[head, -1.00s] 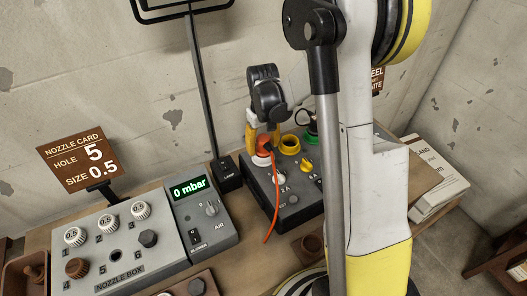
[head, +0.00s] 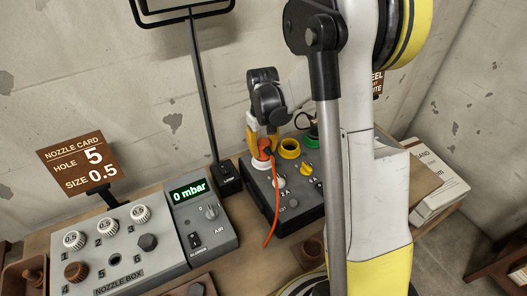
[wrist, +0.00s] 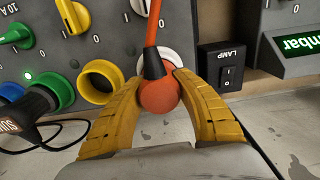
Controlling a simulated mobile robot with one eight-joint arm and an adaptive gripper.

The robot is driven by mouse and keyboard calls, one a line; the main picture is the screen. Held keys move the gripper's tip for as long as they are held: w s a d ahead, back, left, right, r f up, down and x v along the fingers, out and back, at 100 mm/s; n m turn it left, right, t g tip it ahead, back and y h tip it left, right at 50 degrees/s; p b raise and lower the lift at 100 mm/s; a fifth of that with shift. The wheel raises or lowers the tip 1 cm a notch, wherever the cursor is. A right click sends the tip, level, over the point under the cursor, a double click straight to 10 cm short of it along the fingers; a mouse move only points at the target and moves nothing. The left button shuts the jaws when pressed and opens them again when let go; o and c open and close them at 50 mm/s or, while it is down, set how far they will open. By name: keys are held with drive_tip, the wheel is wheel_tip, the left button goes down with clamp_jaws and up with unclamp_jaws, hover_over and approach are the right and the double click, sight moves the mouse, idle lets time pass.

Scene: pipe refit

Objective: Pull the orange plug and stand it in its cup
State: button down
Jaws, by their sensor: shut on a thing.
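The orange plug (wrist: 160,97) has a round orange body, a dark collar and an orange cord. It is between the yellow fingertips of my gripper (wrist: 160,86), which is shut on it. A white ring socket (wrist: 172,58) on the grey panel lies directly behind the plug, partly hidden by it; I cannot tell how deep the plug sits. In the head view the plug (head: 263,154) is at the panel's left back part, under my gripper (head: 262,143), and its cord hangs down the front. I cannot identify its cup for certain.
The grey panel (head: 290,204) has a yellow ring socket (wrist: 99,82), a green one (wrist: 58,91), a black plug (wrist: 28,106) and several knobs. A lamp switch (wrist: 224,68) stands close by. The nozzle box (head: 112,257) is at the left.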

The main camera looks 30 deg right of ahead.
sight(262, 141)
drive_tip(key=shift+r, duration=0.1)
drive_tip(key=shift+r+p, duration=1.55)
drive_tip(key=shift+r, duration=0.75)
drive_tip(key=c, duration=1.6)
unclamp_jaws()
clamp_jaws()
